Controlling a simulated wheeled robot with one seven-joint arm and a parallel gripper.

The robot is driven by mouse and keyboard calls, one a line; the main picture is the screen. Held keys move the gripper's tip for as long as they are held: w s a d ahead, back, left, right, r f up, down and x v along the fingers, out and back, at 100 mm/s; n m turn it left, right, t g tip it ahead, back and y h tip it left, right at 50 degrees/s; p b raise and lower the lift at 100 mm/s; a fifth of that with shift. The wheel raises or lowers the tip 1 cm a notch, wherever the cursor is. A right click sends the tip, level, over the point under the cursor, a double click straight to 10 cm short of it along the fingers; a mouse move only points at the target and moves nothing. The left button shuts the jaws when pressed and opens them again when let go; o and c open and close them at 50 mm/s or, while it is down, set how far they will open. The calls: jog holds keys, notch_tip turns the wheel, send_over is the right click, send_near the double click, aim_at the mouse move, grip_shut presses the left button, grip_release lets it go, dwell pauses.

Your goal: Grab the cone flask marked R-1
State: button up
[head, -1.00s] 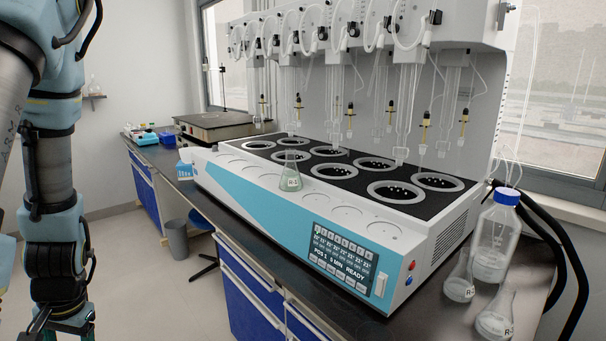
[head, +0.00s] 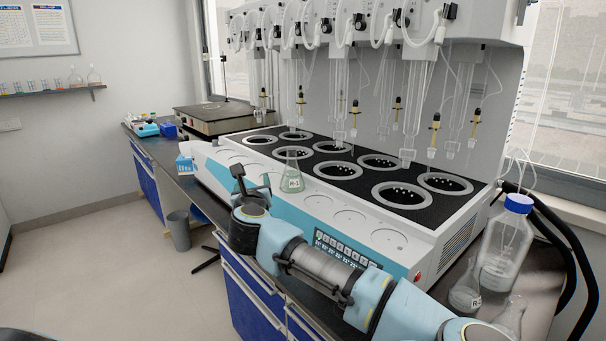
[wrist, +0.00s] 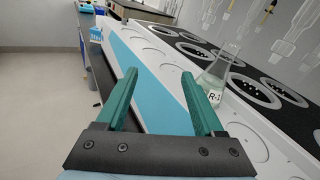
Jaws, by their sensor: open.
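The cone flask marked R-1 (head: 292,178) is clear glass with greenish liquid at its bottom. It stands upright on the white front ledge of the distiller (head: 213,172), beside the black top with its ringed wells. In the wrist view the flask (wrist: 217,78) is to the right of my right finger, with its R-1 label facing me. My gripper (wrist: 160,90) is open and empty, its two green fingers apart over the blue front panel. In the head view my gripper (head: 250,183) is just left of the flask, apart from it.
Glass tubes and hoses hang above the wells (head: 402,195). At the right end of the bench stand a blue-capped bottle (head: 507,245) and flasks (head: 465,293). A blue and white box (head: 184,165) is at the distiller's left end. Round ledge spots beside the flask are empty.

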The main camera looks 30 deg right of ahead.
aim_at(291, 160)
jog(key=s+d+r+m+g+h, duration=0.1)
jog(key=s+d+r+m+h, duration=0.3)
jog(key=d, duration=0.4)
jog(key=shift+y, duration=0.3)
jog(key=w+d+p, duration=0.1)
jog(key=w+d+f, duration=0.1)
jog(key=w, duration=0.1)
jog(key=shift+d+f+p, duration=0.2)
jog(key=shift+d+p, duration=0.15)
jog(key=p+x, duration=0.1)
jog(key=x, duration=0.1)
jog(key=p+x, duration=0.1)
jog(key=x, duration=0.1)
jog(key=shift+w+a+p, duration=0.2)
jog(key=shift+w+p, duration=0.15)
jog(key=shift+w, duration=0.1)
jog(key=shift+w+d+f, duration=0.25)
jog(key=shift+w+d, duration=0.15)
jog(key=shift+w, duration=0.15)
jog(key=shift+c, duration=0.3)
grip_shut()
